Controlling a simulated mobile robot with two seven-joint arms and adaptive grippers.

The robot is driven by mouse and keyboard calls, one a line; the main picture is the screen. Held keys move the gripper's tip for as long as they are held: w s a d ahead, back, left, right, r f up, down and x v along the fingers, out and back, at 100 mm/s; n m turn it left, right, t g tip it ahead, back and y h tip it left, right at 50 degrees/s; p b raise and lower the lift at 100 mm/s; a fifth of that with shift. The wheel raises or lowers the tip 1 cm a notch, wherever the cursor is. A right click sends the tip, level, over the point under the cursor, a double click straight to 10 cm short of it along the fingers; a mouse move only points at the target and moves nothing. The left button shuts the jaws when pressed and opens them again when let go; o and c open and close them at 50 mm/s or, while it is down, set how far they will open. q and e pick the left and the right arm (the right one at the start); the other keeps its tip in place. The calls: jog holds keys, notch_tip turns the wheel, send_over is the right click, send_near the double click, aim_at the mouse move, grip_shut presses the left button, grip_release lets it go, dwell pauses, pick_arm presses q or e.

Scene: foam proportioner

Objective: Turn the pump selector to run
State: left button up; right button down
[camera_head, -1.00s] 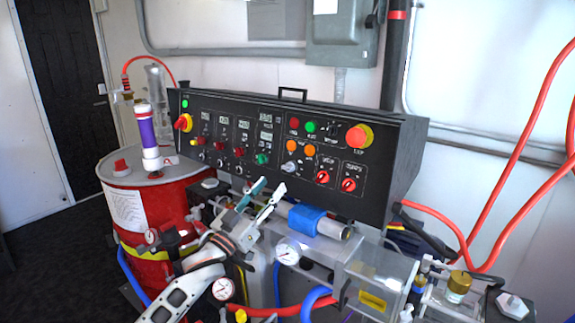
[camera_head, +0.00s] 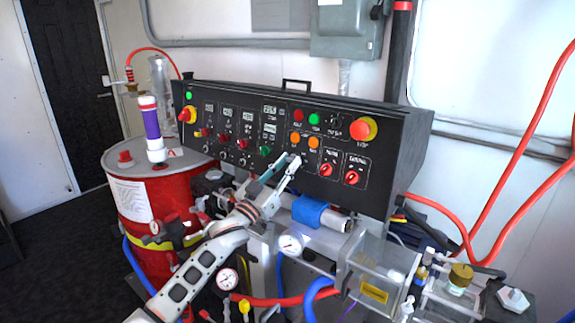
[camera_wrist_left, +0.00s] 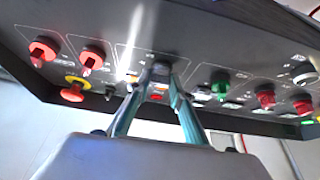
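The black control panel (camera_head: 390,134) carries the knobs, and its labels are too small to read, so I cannot confirm which is the pump selector. My left gripper (camera_head: 289,160) is at the panel's lower middle, in front of a grey knob. In the left wrist view this knob (camera_wrist_left: 161,71) sits between the tips of my left gripper (camera_wrist_left: 160,82). The fingers are apart, one on each side; firm contact cannot be seen. Two red rotary knobs (camera_head: 325,170) (camera_head: 351,177) are right of the gripper. My right gripper is not in view.
A red emergency button (camera_head: 360,130) is at the panel's upper right, with orange buttons (camera_head: 295,138) near the gripper. A blue-wrapped cylinder (camera_head: 310,210) and a gauge (camera_head: 290,244) lie below. A red drum (camera_head: 140,205) stands left.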

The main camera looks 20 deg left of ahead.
pick_arm(q)
grip_shut()
jog(key=shift+m, duration=0.4)
jog(key=m+g+h, duration=0.1)
jog(key=m, duration=0.2)
jog(key=m+g+h, duration=0.1)
jog(key=m+h, duration=0.1)
jog(key=m, duration=0.1)
jog(key=m+g+h, duration=0.1)
jog(key=m+h, duration=0.1)
jog(key=m, duration=0.1)
jog(key=shift+w+a+r+g+p, duration=0.1)
jog(key=shift+a+r+g+p, duration=0.05)
jog(key=shift+a+g+p, duration=0.25)
jog(key=shift+m+g+h, duration=0.7)
jog(key=shift+m+g, duration=0.4)
jog(key=shift+m, duration=0.8)
jog(key=o, duration=0.9)
grip_release()
jog(key=shift+d, duration=0.1)
